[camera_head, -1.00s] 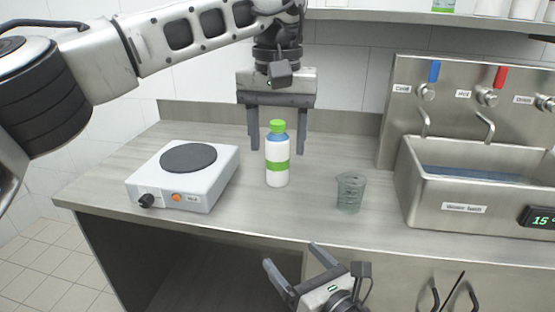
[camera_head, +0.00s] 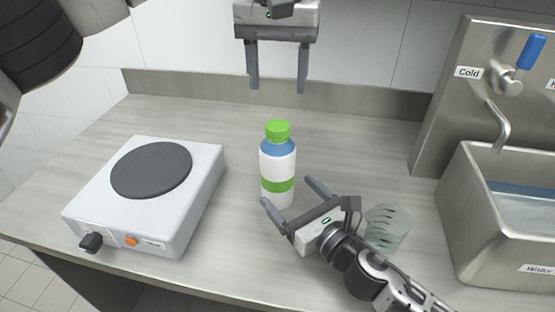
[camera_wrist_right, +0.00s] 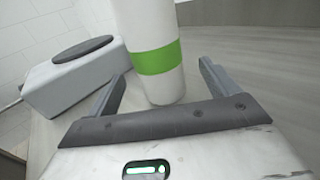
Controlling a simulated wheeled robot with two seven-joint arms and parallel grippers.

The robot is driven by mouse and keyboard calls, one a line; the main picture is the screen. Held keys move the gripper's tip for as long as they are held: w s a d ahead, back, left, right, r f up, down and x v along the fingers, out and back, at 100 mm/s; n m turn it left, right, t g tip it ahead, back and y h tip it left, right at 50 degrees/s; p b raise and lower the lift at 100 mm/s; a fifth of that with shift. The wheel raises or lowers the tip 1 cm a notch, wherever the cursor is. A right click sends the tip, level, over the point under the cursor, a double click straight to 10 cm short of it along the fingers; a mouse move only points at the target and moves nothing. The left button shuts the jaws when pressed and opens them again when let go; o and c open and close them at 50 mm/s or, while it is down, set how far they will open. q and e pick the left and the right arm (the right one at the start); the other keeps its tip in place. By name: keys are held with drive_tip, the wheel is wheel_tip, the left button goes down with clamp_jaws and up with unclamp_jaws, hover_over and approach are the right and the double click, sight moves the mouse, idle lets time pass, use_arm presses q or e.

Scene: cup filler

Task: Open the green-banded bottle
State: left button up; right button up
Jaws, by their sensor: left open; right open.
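The green-banded bottle (camera_head: 277,166) stands upright on the counter, white with a blue shoulder, a green band and a green cap (camera_head: 277,130) on top. In the right wrist view the bottle (camera_wrist_right: 150,50) stands just ahead of the open fingers, its lower part between their lines; its top is out of that picture. My right gripper (camera_head: 292,192) is open and low, at the front right of the bottle's lower part. My left gripper (camera_head: 277,84) is open and empty, above and behind the cap, fingers pointing down.
A hot plate (camera_head: 150,195) stands left of the bottle; it also shows in the right wrist view (camera_wrist_right: 75,75). A glass beaker (camera_head: 387,228) stands right, partly behind my right arm. A steel sink (camera_head: 480,220) with a tap is farther right. The counter behind the bottle is clear.

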sight(277, 125)
use_arm(q)
drive_tip(key=shift+s, duration=0.25)
use_arm(e)
drive_tip(key=shift+x, duration=3.4)
drive_tip(key=shift+s+a, duration=0.1)
clamp_jaws()
use_arm(q)
drive_tip(key=n, duration=0.4)
drive_tip(key=shift+f, duration=3.95)
